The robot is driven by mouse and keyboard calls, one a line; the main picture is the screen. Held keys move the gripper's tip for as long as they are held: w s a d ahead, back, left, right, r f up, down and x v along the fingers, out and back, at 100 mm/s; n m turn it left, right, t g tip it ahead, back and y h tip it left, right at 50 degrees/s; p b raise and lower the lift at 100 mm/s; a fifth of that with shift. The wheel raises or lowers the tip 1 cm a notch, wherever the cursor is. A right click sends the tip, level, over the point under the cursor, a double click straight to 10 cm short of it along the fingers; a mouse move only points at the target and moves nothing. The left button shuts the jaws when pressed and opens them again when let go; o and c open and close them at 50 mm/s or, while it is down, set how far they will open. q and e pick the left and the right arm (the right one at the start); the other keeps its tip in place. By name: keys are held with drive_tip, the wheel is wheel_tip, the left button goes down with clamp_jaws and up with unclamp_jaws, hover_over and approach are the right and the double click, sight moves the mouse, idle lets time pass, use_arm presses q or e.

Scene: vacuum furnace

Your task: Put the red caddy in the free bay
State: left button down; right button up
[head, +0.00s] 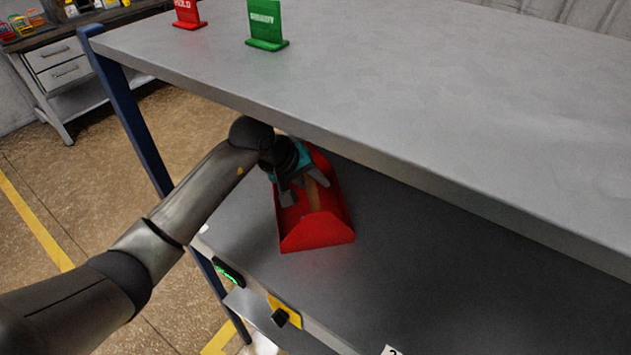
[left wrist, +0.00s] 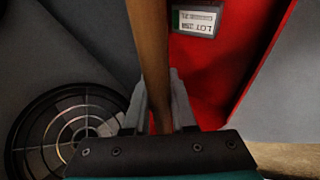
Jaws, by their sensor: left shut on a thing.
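The red caddy (head: 318,234) is over the lower shelf (head: 430,265), near its left end and under the upper board; I cannot tell if it touches the shelf. Its brown bar handle (head: 313,194) runs lengthwise above the open top. My left gripper (head: 303,192) is shut on this handle, with the fingers on either side of it. In the left wrist view the handle (left wrist: 150,50) passes between the fingers (left wrist: 160,110), and the caddy's red inside (left wrist: 212,65) carries a white-and-green LOT label (left wrist: 195,20). My right gripper is out of view.
The upper board (head: 400,90) overhangs the caddy and bears a red sign (head: 188,14) and a green sign (head: 265,25). A blue post (head: 130,115) stands left. The shelf right of the caddy looks bare. A numbered tag (head: 391,350) is on its front edge. A dark round grille (left wrist: 70,130) lies below.

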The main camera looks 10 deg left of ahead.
sight(307, 176)
use_arm(q)
drive_tip(key=c, duration=1.2)
unclamp_jaws()
drive_tip(key=shift+f, duration=0.1)
drive_tip(key=o, duration=0.5)
drive_tip(key=shift+c, duration=0.2)
drive_tip(key=shift+r, duration=0.2)
drive_tip(key=shift+v, duration=3.7)
